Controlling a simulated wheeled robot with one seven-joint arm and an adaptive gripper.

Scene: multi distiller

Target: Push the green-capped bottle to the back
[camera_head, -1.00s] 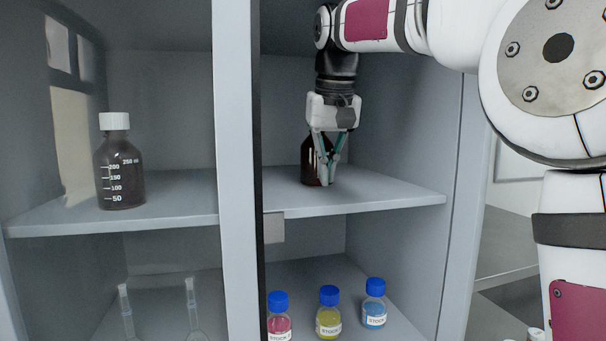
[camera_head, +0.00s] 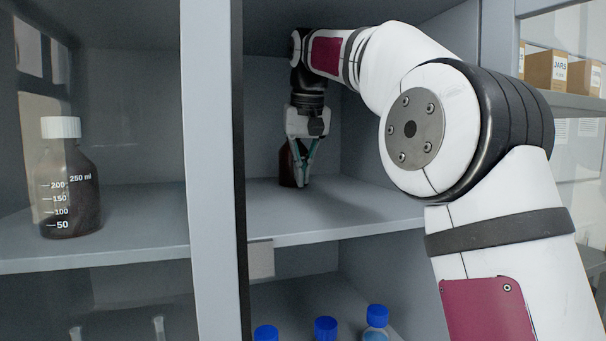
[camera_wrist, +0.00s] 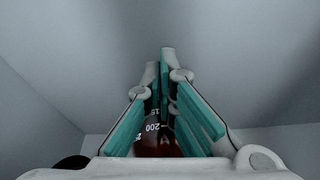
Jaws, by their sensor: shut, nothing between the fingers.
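A dark brown glass bottle (camera_head: 286,168) stands upright on the upper right shelf (camera_head: 350,212), near the back wall. Its top and cap are hidden behind my gripper, so I cannot see the cap's color. My gripper (camera_head: 300,184) points down in front of the bottle, fingers shut and empty, tips just above the shelf. I cannot tell whether it touches the bottle. In the wrist view, part of the brown bottle (camera_wrist: 158,146) with white scale marks shows behind the fingers (camera_wrist: 166,62).
Small blue-capped bottles (camera_head: 326,329) stand on the shelf below. Free shelf room lies to the right of my gripper.

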